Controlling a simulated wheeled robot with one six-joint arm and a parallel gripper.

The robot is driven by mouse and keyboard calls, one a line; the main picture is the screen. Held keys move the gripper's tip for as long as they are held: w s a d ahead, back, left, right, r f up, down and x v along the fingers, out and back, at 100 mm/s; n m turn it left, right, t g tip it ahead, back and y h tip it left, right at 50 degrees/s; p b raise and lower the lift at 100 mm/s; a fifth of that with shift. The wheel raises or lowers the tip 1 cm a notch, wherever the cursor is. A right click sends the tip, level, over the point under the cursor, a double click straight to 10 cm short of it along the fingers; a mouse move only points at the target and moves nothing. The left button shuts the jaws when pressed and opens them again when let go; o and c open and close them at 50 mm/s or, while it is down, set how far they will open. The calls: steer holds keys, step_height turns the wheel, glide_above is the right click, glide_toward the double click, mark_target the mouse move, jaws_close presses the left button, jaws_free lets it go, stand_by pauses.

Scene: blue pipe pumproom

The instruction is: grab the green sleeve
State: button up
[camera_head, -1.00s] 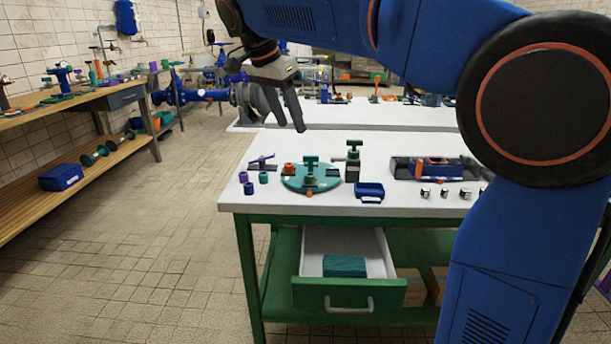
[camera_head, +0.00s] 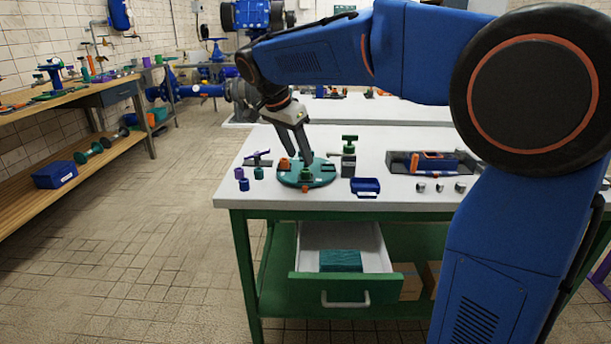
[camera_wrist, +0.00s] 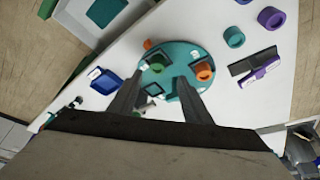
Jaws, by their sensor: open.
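A green ring-shaped sleeve (camera_wrist: 234,37) stands on the white table beside a round teal disc (camera_wrist: 207,54); in the head view the sleeve (camera_head: 259,173) is left of the disc (camera_head: 291,180). In the head view my gripper (camera_head: 299,155) hides part of the disc. It is apart from the ring-shaped sleeve.
Orange pieces (camera_wrist: 204,72) sit on the disc. An open drawer (camera_head: 376,265) juts out below.

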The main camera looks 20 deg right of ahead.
mark_target(306, 169)
steer(key=shift+s+x, duration=0.15)
steer(key=shift+x, duration=1.1)
steer(key=shift+s+x, duration=0.15)
steer(key=shift+x, duration=1.15)
steer(key=shift+d, duration=0.15)
jaws_close()
